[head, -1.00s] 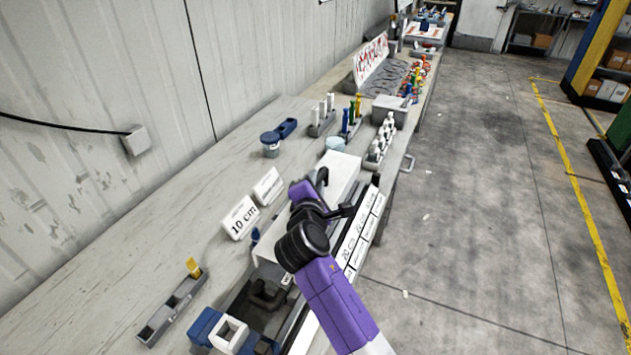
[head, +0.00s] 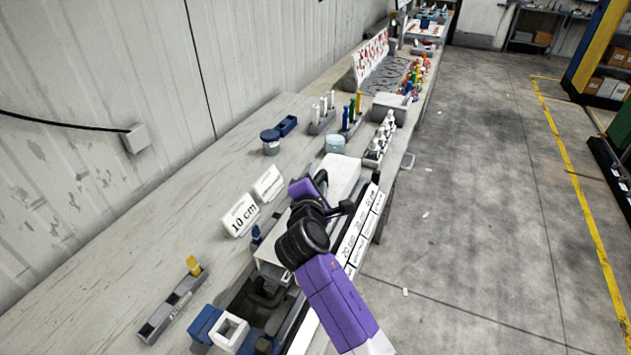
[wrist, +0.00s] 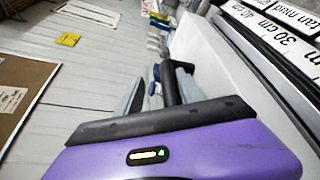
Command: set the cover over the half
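A long white cover (head: 342,176) lies along the bench near its front edge. It also fills the right of the wrist view (wrist: 222,85). A grey channel-like end (head: 272,268) shows at the cover's near side and may be the half; most of it is hidden by my arm and the cover. My gripper (wrist: 158,88) is at the cover's left side with its grey fingers apart. A dark upright bar, likely a handle (wrist: 170,82), stands between them, close to the right finger. A gap shows between this bar and the left finger.
A dark tray (head: 240,300) and blue and white blocks (head: 230,331) sit at the near end. A "10 cm" sign (head: 240,215) stands left of the cover. Length labels (head: 362,232) line the front edge. A lidded jar (head: 270,143) and tube racks stand farther back.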

